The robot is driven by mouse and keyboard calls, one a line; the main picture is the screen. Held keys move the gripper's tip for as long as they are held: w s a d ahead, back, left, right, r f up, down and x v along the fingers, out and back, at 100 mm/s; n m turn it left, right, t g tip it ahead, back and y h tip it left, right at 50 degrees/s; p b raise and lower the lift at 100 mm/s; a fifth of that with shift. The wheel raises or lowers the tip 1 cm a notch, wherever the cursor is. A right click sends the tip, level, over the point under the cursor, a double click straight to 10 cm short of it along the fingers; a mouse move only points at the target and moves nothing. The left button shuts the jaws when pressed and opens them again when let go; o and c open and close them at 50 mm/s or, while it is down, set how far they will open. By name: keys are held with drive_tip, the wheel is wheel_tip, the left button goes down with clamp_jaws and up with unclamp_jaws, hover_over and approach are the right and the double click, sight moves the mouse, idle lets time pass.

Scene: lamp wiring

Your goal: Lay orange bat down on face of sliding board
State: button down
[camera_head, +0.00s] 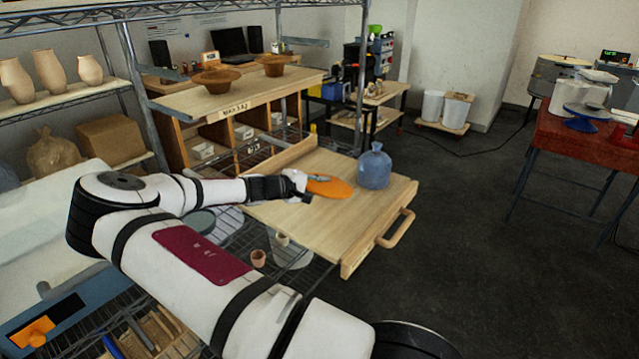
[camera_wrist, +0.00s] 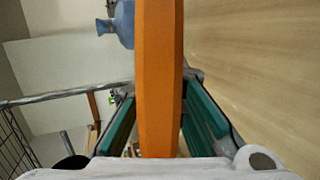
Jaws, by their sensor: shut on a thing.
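The orange bat (camera_head: 329,186) is a flat orange disc-like piece. It shows in the head view at the end of my gripper (camera_head: 307,186), over the left part of the sliding board (camera_head: 345,225). In the wrist view the bat (camera_wrist: 158,80) appears edge-on as an upright orange strip between the two green-padded fingers of my gripper (camera_wrist: 158,125). My gripper is shut on it. The pale wooden board face shows at the right of the wrist view (camera_wrist: 250,60). I cannot tell whether the bat touches the board.
A blue jug (camera_head: 375,167) stands on the board just right of the bat; it also shows in the wrist view (camera_wrist: 122,24). The board has a wooden handle (camera_head: 396,229) at its front. The board's near half is clear. Small clay cups (camera_head: 258,258) sit on the wire shelf below.

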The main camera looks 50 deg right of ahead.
sight(320, 209)
drive_tip(key=shift+f+b, duration=0.55)
drive_tip(key=shift+f, duration=2.3)
drive_tip(key=c, duration=1.6)
unclamp_jaws()
drive_tip(key=shift+o, duration=0.2)
drive_tip(key=shift+a, duration=0.1)
drive_tip(key=v, duration=1.2)
drive_tip(key=shift+s, duration=0.15)
